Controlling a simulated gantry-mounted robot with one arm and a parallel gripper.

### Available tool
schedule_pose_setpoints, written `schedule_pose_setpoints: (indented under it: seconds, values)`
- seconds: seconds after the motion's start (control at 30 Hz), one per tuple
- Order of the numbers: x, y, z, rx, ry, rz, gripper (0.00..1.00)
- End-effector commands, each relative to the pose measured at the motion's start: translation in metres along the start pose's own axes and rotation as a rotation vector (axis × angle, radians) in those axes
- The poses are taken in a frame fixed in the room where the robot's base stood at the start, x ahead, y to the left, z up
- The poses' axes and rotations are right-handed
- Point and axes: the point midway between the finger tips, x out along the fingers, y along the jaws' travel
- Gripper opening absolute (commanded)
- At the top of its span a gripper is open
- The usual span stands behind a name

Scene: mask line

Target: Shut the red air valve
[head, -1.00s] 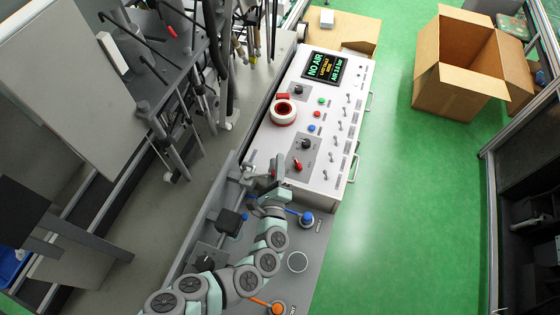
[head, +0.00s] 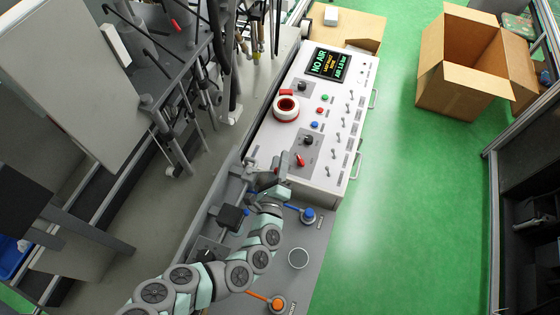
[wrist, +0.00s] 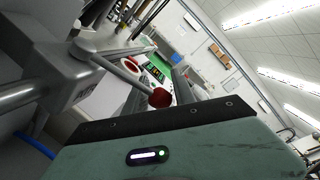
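A lever with a round red knob (wrist: 160,97) runs out of a grey metal body in the wrist view, close in front of the camera. I take it for the red air valve. My gripper is low beside the console's near end. Its fingertips are too small and partly hidden, so I cannot tell whether it is open or touching the lever.
A blue-handled valve (head: 307,215) and an orange-handled valve (head: 277,304) stand near my arm. Green floor is free at right, before a cardboard box (head: 470,65).

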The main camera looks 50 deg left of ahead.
Motion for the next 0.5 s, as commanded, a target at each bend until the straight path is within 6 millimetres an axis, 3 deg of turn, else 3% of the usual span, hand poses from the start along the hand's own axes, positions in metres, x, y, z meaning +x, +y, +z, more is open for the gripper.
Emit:
schedule_pose_setpoints:
  seconds: [0.27,0.5]
  values:
    - [-0.010,0.001,-0.001,0.001,0.002,0.000,0.31]
    - [-0.053,0.002,-0.002,0.001,0.005,0.001,0.31]
